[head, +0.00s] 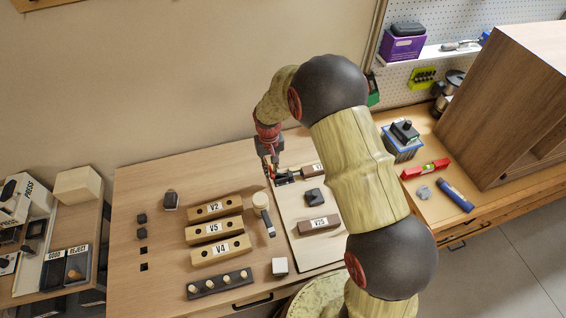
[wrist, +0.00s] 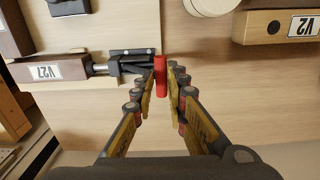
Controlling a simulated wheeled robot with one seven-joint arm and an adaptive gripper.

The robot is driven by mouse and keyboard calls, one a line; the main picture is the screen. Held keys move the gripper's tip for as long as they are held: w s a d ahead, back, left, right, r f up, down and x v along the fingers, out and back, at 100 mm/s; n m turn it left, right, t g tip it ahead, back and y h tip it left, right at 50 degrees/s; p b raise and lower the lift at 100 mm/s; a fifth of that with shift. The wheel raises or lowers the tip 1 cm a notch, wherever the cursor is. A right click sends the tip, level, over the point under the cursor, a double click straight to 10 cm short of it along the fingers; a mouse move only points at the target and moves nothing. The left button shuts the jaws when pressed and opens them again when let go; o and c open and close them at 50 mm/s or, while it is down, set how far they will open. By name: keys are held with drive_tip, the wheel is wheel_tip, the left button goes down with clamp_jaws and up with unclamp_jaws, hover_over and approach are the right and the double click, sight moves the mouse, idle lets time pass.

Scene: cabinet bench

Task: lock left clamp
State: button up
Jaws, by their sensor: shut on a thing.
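The clamp (wrist: 130,63) is a dark metal toggle clamp with a red handle (wrist: 161,78). Its rod (wrist: 101,69) points at the end of the wooden block V27 (wrist: 45,70) and appears to meet it. In the head view the clamp (head: 284,178) sits at the back left of a pale board (head: 291,211), partly hidden by my gripper (head: 271,168). In the wrist view my gripper (wrist: 164,82) has its fingers on both sides of the red handle, shut on it. The handle's exact tilt is hard to tell.
A round-headed mallet (head: 262,205) and blocks V2 (head: 214,208), V5 (head: 213,229) and V4 (head: 221,249) lie to the left. The bench behind the blocks is clear.

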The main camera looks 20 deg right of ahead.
drive_tip(key=shift+o, duration=0.3)
drive_tip(key=shift+s+a+f, duration=0.1)
drive_tip(key=shift+a+f, duration=0.25)
drive_tip(key=shift+f, duration=0.25)
drive_tip(key=shift+a+f+b, duration=0.25)
drive_tip(key=shift+f+b, duration=0.2)
drive_tip(key=o, duration=0.7)
drive_tip(key=shift+c, duration=0.2)
drive_tip(key=shift+r, duration=0.1)
wheel_tip(320, 180, up, 7)
drive_tip(key=p, duration=0.4)
